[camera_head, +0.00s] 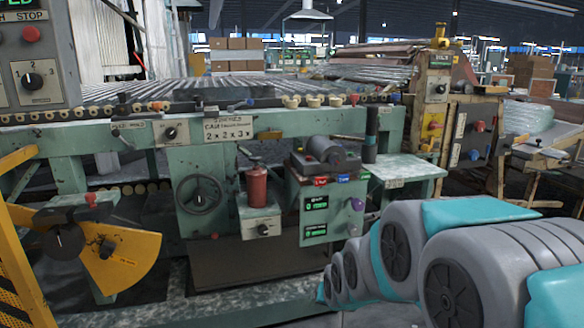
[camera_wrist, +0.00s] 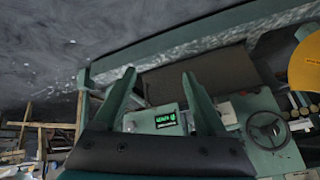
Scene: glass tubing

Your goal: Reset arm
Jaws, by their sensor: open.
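My gripper (camera_wrist: 158,75) shows in the wrist view with its two dark green fingers spread apart. It is open and nothing is between the fingertips. Beyond the fingers, a panel with a lit green display (camera_wrist: 166,119) shows in the gap. In the head view my grey and teal arm fills the lower right, in front of the green machine (camera_head: 130,135). I cannot make out the gripper in the head view.
A handwheel (camera_head: 201,194), a red cylinder (camera_head: 257,187) and a control box (camera_head: 318,207) with green displays are on the machine's front. A yellow quadrant plate (camera_head: 125,262) juts out at left. A pale green side shelf (camera_head: 403,172) sits above my arm. Dark floor fills the wrist view's upper left.

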